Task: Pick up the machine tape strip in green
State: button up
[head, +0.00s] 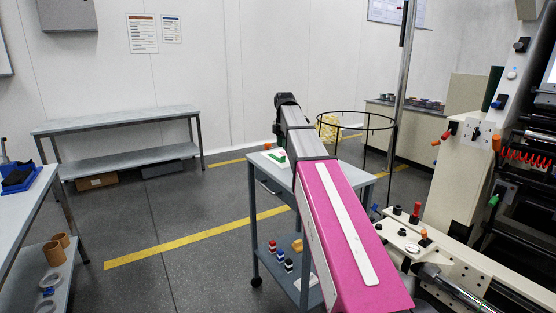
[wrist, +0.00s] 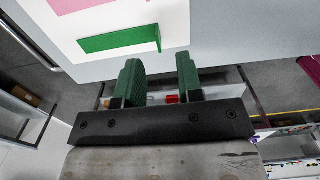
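The green tape strip (wrist: 118,40) lies on a white sheet (wrist: 180,30) in the wrist view, with a short bent end at its right. It also shows as a small green patch on the cart top in the head view (head: 281,158), partly hidden by my arm. My gripper (wrist: 160,62) has two green fingers standing apart, with nothing held between them. In the wrist view the fingertips appear just below the strip and apart from it. The gripper is not clearly visible in the head view.
A pink piece (wrist: 78,4) lies beside the green strip. The grey cart (head: 262,178) has small bottles (head: 280,256) on its lower shelf. A wire hoop stand (head: 365,116) rises behind my arm, and a machine (head: 470,150) stands at the right. The floor to the left is open.

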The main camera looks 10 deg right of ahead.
aim_at(282, 157)
jog(key=shift+a+f, duration=0.2)
jog(key=shift+f, duration=1.35)
jog(key=shift+a+f, duration=0.2)
jog(key=shift+f, duration=1.35)
jog(key=shift+c, duration=0.3)
grip_shut()
